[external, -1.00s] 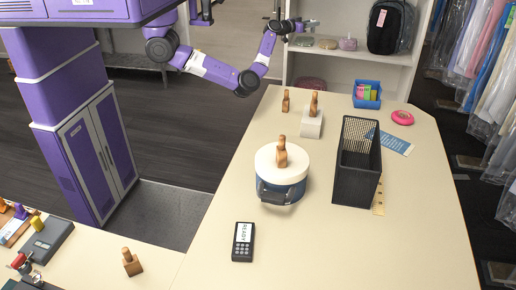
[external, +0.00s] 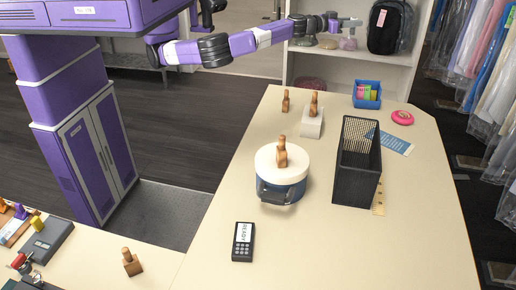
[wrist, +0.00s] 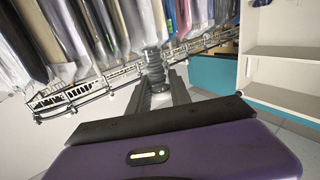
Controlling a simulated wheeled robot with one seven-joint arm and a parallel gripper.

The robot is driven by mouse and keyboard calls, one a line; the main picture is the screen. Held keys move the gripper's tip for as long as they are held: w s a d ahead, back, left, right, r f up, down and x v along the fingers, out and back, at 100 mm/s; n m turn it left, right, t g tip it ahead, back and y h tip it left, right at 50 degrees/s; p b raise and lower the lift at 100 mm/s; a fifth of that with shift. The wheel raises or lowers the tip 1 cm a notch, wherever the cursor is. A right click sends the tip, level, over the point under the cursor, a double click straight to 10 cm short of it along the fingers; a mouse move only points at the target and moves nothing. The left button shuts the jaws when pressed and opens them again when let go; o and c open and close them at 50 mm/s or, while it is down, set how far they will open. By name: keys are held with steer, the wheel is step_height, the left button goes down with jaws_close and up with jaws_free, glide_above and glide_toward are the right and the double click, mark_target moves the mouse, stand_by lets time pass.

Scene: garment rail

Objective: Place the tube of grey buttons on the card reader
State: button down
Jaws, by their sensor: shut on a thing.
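The card reader (external: 243,242), a dark handheld device with a lit READY screen and keys, lies on the near left part of the cream table. My gripper (external: 346,22) is far from it, at the back in front of the open shelves. In the wrist view my gripper (wrist: 157,92) is shut on a clear-grey ribbed tube (wrist: 154,66), which I take for the tube of grey buttons. The tube stands up between the two dark fingers. In the external view it is too small to make out.
A white-lidded blue pot (external: 283,183), a black mesh basket (external: 357,165), a blue bin (external: 367,95), a pink disc (external: 402,117) and wooden pieces stand on the table (external: 320,250). The table around the card reader is clear. Bagged garments hang at right.

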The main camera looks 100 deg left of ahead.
steer(key=d+r+h+b, duration=0.1)
steer(key=d+r+b, duration=0.1)
steer(key=d, duration=2.2)
steer(key=m+t+h+b, duration=0.3)
steer(key=m+h+b, duration=0.25)
steer(key=b, duration=0.35)
glide_above(237, 229)
step_height(237, 229, down, 36)
steer(key=shift+n+h, duration=0.25)
steer(key=shift+n, duration=0.1)
steer(key=shift+f+b, duration=0.3)
steer(key=shift+f, duration=1.9)
steer(key=shift+f, duration=0.2)
steer(key=c, duration=1.2)
jaws_free()
